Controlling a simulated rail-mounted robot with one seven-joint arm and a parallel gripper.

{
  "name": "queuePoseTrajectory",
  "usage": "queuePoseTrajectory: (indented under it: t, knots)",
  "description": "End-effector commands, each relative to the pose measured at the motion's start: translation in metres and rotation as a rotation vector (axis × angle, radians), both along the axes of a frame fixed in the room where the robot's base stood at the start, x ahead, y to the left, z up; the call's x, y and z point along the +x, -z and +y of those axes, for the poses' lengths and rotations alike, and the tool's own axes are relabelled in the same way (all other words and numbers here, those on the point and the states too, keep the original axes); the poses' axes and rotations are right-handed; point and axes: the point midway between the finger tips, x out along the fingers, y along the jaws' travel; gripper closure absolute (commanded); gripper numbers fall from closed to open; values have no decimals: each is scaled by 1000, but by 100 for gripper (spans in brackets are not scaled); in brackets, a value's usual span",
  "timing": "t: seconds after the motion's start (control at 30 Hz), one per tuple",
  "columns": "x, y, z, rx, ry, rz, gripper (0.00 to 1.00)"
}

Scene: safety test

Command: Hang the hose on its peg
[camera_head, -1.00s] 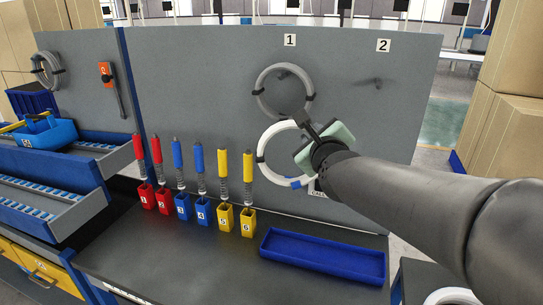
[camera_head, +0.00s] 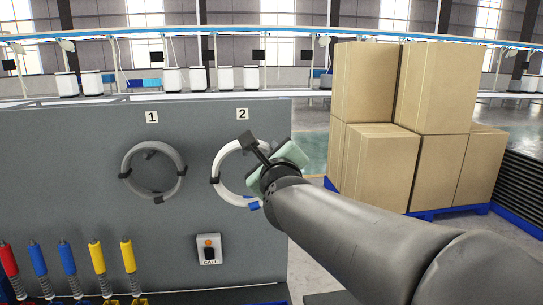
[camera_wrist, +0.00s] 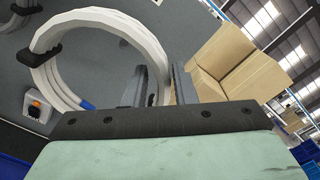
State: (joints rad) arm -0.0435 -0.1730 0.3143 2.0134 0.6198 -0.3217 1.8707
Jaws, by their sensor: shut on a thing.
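My gripper (camera_head: 256,152) is shut on the upper right of a white hose coil (camera_head: 232,201), which has black ties and a blue piece at its lower right. The coil is upright in front of the grey panel, below label 2 (camera_head: 243,114). It also shows in the wrist view (camera_wrist: 100,22), running to the fingers (camera_wrist: 160,88). The peg under label 2 cannot be made out now. I cannot tell whether the coil touches the panel or a peg. A grey hose coil (camera_head: 128,165) hangs below label 1 (camera_head: 152,117).
A call button box (camera_head: 208,249) is on the panel below the held coil; it also shows in the wrist view (camera_wrist: 36,104). Red, blue and yellow tools (camera_head: 97,256) stand at lower left. Stacked cardboard boxes (camera_head: 380,170) stand right of the panel's edge.

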Motion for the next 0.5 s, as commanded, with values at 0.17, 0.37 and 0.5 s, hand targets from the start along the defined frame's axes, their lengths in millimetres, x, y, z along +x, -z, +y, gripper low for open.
queuePoseTrajectory:
  t: [0.17, 0.37, 0.5]
  knots:
    - [11, 0, 2, 1, 0, 2, 100]
    - [23, 1, 4, 1, 0, 0, 100]
    - [31, 2, 5, 0, 0, 1, 100]
